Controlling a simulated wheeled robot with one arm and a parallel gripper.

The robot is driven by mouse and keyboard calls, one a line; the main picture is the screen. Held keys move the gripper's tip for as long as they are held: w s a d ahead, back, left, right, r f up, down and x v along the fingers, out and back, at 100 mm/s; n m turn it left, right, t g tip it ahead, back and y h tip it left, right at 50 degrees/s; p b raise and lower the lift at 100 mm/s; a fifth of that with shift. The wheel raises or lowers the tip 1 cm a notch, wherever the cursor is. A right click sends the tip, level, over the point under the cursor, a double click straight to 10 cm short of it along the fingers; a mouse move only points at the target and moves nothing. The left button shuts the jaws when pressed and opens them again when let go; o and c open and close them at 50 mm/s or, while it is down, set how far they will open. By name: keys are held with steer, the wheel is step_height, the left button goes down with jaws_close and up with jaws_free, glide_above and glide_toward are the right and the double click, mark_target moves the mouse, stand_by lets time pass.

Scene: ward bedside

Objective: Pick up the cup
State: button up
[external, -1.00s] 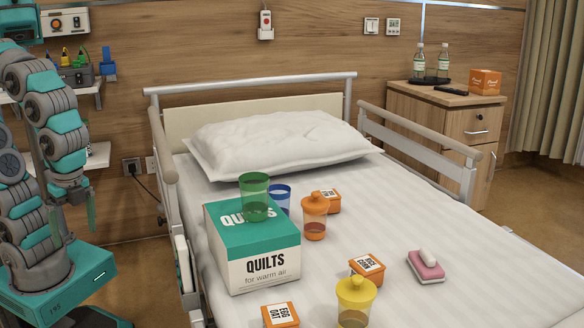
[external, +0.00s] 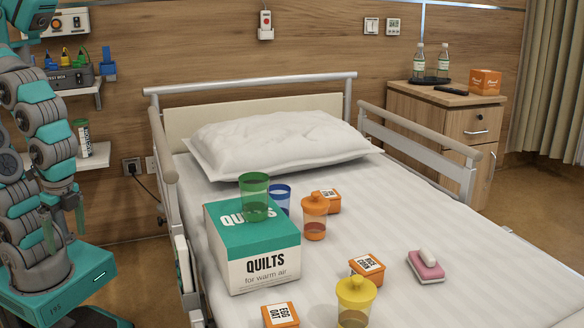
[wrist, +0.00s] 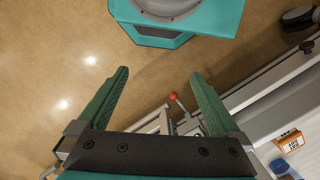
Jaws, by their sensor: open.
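A clear green cup (external: 254,197) stands upright on the quilts box (external: 265,262) on the bed. A blue cup (external: 283,197) stands behind the box, partly hidden by it. An orange lidded cup (external: 314,218) stands right of the box. A yellow lidded cup (external: 355,303) stands at the front of the bed. My gripper (external: 64,226) is left of the bed, well apart from all the cups. In the wrist view my gripper (wrist: 159,74) is open and empty, with floor between its fingers. The green cup is not visible there.
Small orange boxes (external: 367,268) and a pink-and-white item (external: 426,265) lie on the bed. The left bed rail (external: 165,160) stands between my arm and the mattress. A bedside cabinet (external: 450,120) is at the back right. The right part of the mattress is mostly clear.

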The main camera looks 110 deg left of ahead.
steer(key=w+a+r+n+t, duration=0.15)
steer(key=w+a+r, duration=0.25)
steer(key=w, duration=0.5)
steer(key=w+a+r+n, duration=0.3)
steer(key=w, duration=0.6)
steer(key=w+a+r+n+t+y+b, duration=0.1)
steer(key=w+a+r+n, duration=0.2)
steer(key=w+a, duration=0.4)
steer(key=w+a+r+n+t+y+b, duration=0.1)
steer(key=w+a+r+n, duration=0.25)
steer(key=w+a, duration=0.3)
steer(key=n+g+h+p, duration=0.2)
steer(key=n+p, duration=0.1)
steer(key=n, duration=1)
glide_above(277, 186)
steer(key=w+d, duration=0.2)
steer(key=d, duration=0.1)
step_height(277, 186, down, 10)
steer(key=f+b, duration=0.1)
steer(key=f, duration=0.1)
steer(key=f+b, duration=0.1)
steer(key=f, duration=0.3)
steer(key=shift+s+b, duration=0.35)
steer(key=shift+b, duration=0.05)
steer(key=shift+w+a+f, duration=0.1)
steer(key=shift+w+f, duration=0.05)
steer(key=shift+f, duration=1.45)
steer(key=shift+w+a+f, duration=0.1)
steer(key=shift+f, duration=1.5)
steer(key=shift+c, duration=0.2)
